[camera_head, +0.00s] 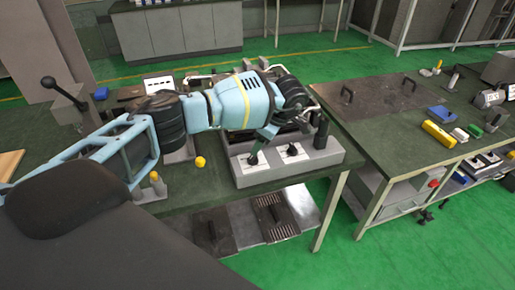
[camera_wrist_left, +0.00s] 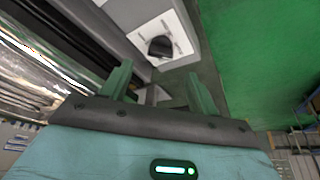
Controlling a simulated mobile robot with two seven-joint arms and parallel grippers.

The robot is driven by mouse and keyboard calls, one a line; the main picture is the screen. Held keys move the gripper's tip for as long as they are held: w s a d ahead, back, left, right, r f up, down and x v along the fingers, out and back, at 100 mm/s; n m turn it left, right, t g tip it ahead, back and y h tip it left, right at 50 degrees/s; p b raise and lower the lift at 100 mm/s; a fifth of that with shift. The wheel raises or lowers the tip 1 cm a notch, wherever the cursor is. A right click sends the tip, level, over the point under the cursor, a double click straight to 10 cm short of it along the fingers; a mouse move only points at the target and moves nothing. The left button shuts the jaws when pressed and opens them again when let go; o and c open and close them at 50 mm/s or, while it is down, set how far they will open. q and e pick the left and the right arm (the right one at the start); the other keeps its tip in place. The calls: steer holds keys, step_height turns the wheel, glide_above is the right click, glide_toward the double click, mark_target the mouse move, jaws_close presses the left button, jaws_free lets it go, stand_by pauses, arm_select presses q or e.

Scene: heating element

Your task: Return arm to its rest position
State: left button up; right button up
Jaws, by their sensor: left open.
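My left arm (camera_head: 240,102) reaches in from the left over the green workbench (camera_head: 215,190). My left gripper (camera_head: 266,133) hangs above a grey control box (camera_head: 290,165) with black knobs on white plates. In the left wrist view, the two green fingers of my left gripper (camera_wrist_left: 158,82) are apart with nothing held between them. A black knob (camera_wrist_left: 160,47) on a white plate shows beyond the fingertips, apart from them. The arm hides part of the equipment behind the box. My right gripper is not in view.
A yellow knob (camera_head: 200,162) stands on the bench left of the box. A black lever (camera_head: 62,92) rises at the left. A second bench at right holds a yellow case (camera_head: 438,134) and several small items. Green floor (camera_head: 380,262) lies open in front.

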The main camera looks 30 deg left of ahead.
arm_select(q)
steer(key=shift+d+r, duration=0.25)
steer(key=shift+r, duration=0.25)
